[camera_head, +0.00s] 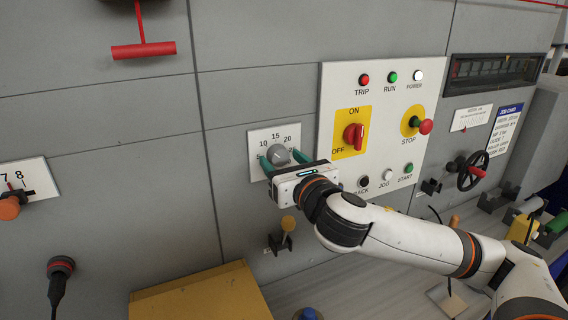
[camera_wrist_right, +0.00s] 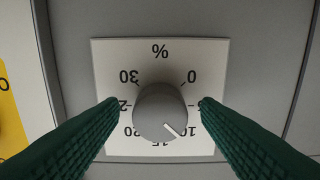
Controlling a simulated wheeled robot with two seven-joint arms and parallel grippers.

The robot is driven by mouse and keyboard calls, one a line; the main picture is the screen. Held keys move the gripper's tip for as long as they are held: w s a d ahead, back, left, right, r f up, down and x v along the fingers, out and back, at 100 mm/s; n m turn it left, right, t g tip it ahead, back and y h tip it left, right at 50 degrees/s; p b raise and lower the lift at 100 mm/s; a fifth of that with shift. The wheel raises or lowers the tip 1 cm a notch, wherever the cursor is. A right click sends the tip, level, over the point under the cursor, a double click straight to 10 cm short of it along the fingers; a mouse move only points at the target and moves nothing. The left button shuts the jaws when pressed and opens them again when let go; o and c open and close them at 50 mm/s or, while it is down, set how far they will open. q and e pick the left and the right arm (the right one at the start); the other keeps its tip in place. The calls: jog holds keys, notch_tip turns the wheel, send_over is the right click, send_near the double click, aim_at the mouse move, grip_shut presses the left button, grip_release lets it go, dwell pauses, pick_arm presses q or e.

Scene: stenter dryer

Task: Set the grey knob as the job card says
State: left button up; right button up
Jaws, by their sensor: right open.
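The grey knob (camera_head: 278,154) sits on a white dial plate (camera_head: 257,137) marked in percent from 0 to 30. In the right wrist view the knob (camera_wrist_right: 160,112) appears upside down, and its white pointer line is directed at about the 10 mark. My right gripper (camera_head: 281,160) is open, with one green finger on each side of the knob; small gaps seem to show, and contact cannot be told. The job card (camera_head: 504,128) hangs at the right with a blue header; its small text is not readable here. My left gripper is out of view.
Right of the dial is a control panel (camera_head: 378,82) with a red rotary switch (camera_head: 354,135), a stop button (camera_head: 425,127) and lamps. A handwheel (camera_head: 472,172) is further right.

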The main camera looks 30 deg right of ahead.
jog(key=c, duration=1)
